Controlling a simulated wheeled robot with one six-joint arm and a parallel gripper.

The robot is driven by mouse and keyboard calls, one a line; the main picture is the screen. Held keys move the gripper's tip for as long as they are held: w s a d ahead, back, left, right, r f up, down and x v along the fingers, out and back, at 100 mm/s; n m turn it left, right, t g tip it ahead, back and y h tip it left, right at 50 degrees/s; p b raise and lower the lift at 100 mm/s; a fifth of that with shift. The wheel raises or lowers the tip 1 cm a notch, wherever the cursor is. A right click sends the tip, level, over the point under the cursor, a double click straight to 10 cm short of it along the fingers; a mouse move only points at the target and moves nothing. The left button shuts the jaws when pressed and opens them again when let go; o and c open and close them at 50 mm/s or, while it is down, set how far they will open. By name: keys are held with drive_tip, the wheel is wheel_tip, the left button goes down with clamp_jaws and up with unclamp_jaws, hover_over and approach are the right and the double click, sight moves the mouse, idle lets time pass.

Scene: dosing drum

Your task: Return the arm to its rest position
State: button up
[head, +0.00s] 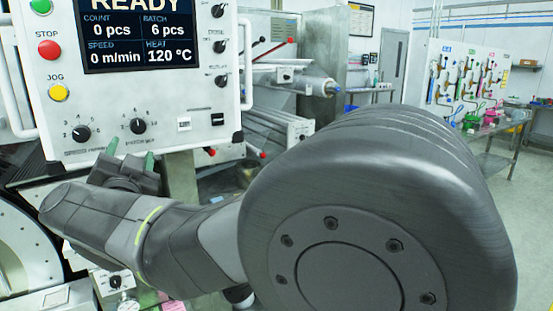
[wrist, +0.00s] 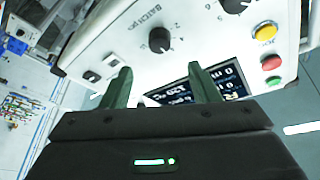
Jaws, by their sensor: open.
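My gripper (head: 131,156) is in front of the lower edge of the control panel (head: 160,104) in the head view. Its two green fingers are apart with nothing between them. In the wrist view the open fingers (wrist: 163,88) point toward the panel face, which looks tilted and upside down, and the fingers partly cover the display (wrist: 228,80). My arm runs from the gripper to a large grey joint across the lower right of the head view. I cannot tell the exact gap between the fingertips and the panel.
The display (head: 138,38) reads READY, count 0, batch 6, speed 0, heat 120 °C. Red STOP (head: 49,50) and yellow JOG (head: 59,92) buttons and two black knobs (head: 137,126) (head: 81,133) are close by. Machine rollers (head: 285,85) stand behind. Open floor lies at right.

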drive_tip(key=v, duration=0.4)
drive_tip(key=p+x, duration=0.1)
drive_tip(key=x, duration=1.2)
drive_tip(key=shift+r+p, duration=0.1)
drive_tip(key=shift+p, duration=0.3)
drive_tip(key=shift+w+a+n, duration=0.1)
drive_tip(key=shift+w+n, duration=0.2)
drive_tip(key=shift+f+n+y+b, duration=0.3)
drive_tip(key=shift+n+y+b, duration=0.2)
drive_tip(key=shift+n+y, duration=0.15)
drive_tip(key=n+y, duration=0.1)
drive_tip(key=n, duration=0.1)
drive_tip(key=shift+s+r+n, duration=0.1)
drive_tip(key=shift+n, duration=0.25)
drive_tip(key=n+y, duration=0.1)
drive_tip(key=n, duration=0.1)
drive_tip(key=shift+n+b, duration=0.3)
drive_tip(key=n+y, duration=0.1)
drive_tip(key=n, duration=0.1)
drive_tip(key=n+g+y+p, duration=0.1)
drive_tip(key=n+y, duration=0.1)
drive_tip(key=n, duration=0.1)
drive_tip(key=shift+d+r+n+g, duration=0.15)
drive_tip(key=shift+d+n+g, duration=0.1)
drive_tip(key=shift+n+g, duration=0.05)
drive_tip(key=b, duration=0.3)
approach(138, 130)
drive_tip(key=shift+v, duration=1.3)
drive_tip(key=shift+d+r, duration=0.15)
